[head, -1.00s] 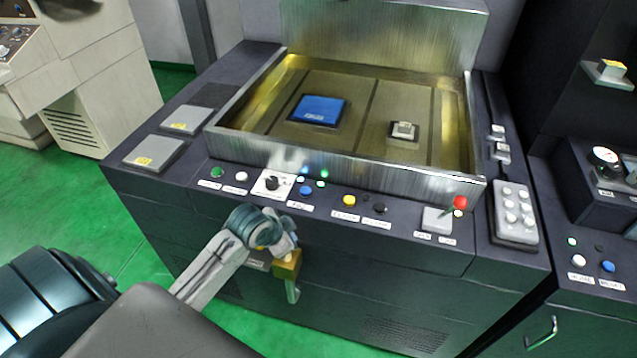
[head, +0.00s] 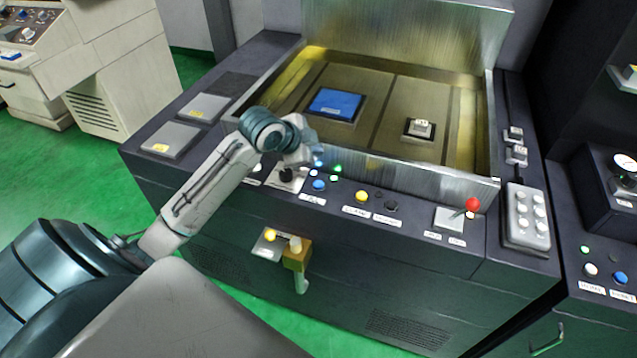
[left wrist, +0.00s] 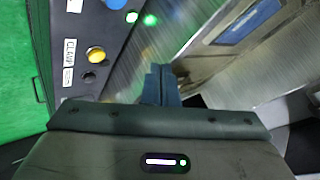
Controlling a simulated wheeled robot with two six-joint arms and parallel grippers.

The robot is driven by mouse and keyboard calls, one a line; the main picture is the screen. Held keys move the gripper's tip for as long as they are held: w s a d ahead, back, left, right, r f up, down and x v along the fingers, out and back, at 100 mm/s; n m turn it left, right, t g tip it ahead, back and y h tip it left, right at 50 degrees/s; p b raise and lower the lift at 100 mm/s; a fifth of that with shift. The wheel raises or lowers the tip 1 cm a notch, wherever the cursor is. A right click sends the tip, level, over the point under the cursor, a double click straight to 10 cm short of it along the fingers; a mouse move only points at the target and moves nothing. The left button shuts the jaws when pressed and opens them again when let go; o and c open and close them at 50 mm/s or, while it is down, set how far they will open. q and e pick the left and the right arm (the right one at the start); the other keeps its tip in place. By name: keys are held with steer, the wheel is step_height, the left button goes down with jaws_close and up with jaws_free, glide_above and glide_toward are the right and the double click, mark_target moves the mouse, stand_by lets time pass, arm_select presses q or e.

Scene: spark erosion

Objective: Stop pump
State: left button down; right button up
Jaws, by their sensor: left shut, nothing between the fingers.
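A control panel (head: 330,203) runs along the front of the dark machine. It carries a black knob (head: 287,174) on a white plate, a blue button (head: 319,184), a yellow button (head: 362,196) and a black button (head: 391,207). I cannot make out which control is the pump's. My left gripper (head: 312,158) is over the panel by the knob and lit green lamps (head: 337,168), close to the metal tank wall. In the left wrist view its fingers (left wrist: 162,84) are shut and empty, beside the yellow button (left wrist: 96,54). The arm hides the panel's left end.
The metal tank (head: 420,176) behind the panel holds a blue block (head: 335,103). A red-knobbed lever (head: 472,204) stands at the panel's right, beside a grey keypad (head: 527,216). A brass-coloured block with a handle (head: 297,256) sticks out from the cabinet front below.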

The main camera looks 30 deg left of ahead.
arm_select(q)
steer(key=shift+f, duration=0.1)
steer(key=b, duration=0.8)
glide_above(315, 186)
step_height(315, 186, down, 8)
steer(key=shift+w+r, duration=0.1)
steer(key=shift+r, duration=0.05)
steer(key=shift+f, duration=0.45)
stand_by(0.8)
steer(key=shift+f, duration=0.15)
steer(key=shift+f, duration=0.25)
steer(key=shift+f, duration=0.5)
stand_by(1.0)
steer(key=shift+r+p, duration=0.9)
steer(key=shift+p, duration=0.1)
